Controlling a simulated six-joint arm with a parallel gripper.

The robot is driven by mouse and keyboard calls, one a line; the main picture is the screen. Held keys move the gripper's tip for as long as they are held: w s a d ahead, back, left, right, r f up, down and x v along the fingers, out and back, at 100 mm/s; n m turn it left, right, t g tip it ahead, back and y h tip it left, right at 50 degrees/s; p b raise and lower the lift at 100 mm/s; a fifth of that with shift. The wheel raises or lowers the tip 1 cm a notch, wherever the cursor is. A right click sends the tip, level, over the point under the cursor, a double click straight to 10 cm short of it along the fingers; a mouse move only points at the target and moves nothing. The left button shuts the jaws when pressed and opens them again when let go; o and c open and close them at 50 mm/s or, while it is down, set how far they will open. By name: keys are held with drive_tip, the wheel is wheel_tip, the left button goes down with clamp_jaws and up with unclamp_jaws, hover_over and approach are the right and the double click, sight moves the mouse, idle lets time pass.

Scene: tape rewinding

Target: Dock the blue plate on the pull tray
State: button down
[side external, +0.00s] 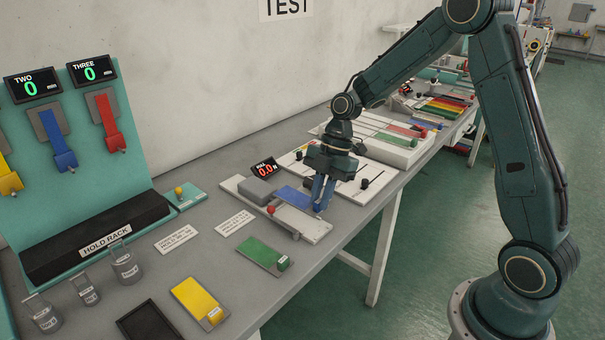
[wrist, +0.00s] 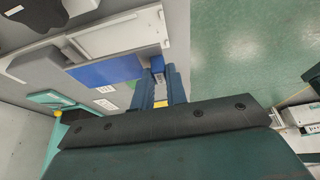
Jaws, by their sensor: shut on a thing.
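The blue plate (side external: 293,196) lies at the pull tray, its flat part over the tray's surface; its exact seating is hard to tell. It also shows in the wrist view (wrist: 104,71), with its blue block (wrist: 157,63) between my fingertips. My gripper (side external: 319,207) points down at the plate's right end and is shut on that block; in the wrist view my fingers (wrist: 160,85) extend forward around it. The pull tray (side external: 313,228) is a pale base with a red knob (side external: 271,210) and a grey block (side external: 258,190). Part of the plate is hidden by the tray and my fingers.
A red-digit display (side external: 265,167) stands behind the tray, reading 0.0. A green plate (side external: 262,256) and a yellow plate (side external: 200,302) lie nearer the camera. White panels with knobs (side external: 365,181) sit just behind my gripper. The table edge is close on the right.

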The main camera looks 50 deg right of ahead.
drive_tip(key=shift+f, duration=0.7)
drive_tip(key=shift+f, duration=0.1)
drive_tip(key=shift+f, duration=2.05)
drive_tip(key=shift+f, duration=0.1)
drive_tip(key=c, duration=1.4)
unclamp_jaws()
drive_tip(key=v, duration=1.2)
